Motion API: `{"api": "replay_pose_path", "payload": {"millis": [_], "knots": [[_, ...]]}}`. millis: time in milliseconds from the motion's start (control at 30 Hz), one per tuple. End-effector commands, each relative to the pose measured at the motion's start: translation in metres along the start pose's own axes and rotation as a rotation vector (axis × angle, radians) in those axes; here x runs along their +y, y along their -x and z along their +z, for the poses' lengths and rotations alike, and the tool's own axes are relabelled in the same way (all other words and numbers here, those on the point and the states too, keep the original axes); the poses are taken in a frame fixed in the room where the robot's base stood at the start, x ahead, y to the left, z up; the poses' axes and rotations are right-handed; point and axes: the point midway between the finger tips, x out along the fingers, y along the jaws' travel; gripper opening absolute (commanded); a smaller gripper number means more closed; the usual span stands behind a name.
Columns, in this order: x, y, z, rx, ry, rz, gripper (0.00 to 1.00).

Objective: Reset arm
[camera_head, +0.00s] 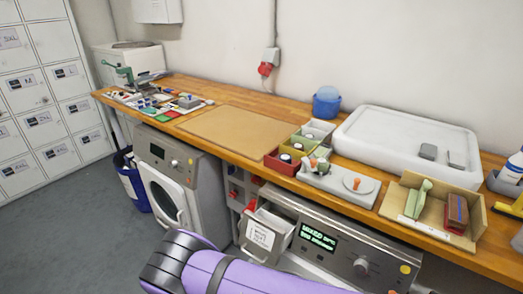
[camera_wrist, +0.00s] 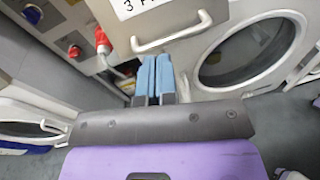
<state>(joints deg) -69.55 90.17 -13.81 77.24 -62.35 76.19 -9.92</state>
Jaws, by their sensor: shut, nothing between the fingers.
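My gripper (camera_wrist: 153,77) shows in the wrist view with its two blue fingers together and nothing between them. It is in front of a washing machine's open drawer front, just below the metal handle (camera_wrist: 172,42). I cannot tell whether the fingers touch it. In the head view my purple arm crosses the bottom of the picture, and the gripper itself is not visible there. The drawer (camera_head: 263,235) with a white label stands pulled out at the left of the right-hand machine.
A wooden worktop (camera_head: 225,100) runs along the wall, with a tan mat, small coloured boxes (camera_head: 282,162), a white basin (camera_head: 405,125) and a wooden tray (camera_head: 471,236) on it. The left washing machine (camera_head: 182,180) stands below. Grey floor at the left is open.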

Motion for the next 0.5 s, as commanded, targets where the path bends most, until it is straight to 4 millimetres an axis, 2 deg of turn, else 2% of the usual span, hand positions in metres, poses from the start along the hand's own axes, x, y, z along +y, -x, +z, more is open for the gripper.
{"api": "replay_pose_path", "payload": {"millis": [33,200,500], "knots": [[0.009,-0.006,0.021,0.022,-0.034,-0.047,0.0],[0.024,-0.028,0.085,0.09,-0.139,-0.195,0.0],[0.031,-0.068,0.199,0.208,-0.336,-0.438,0.0]]}}
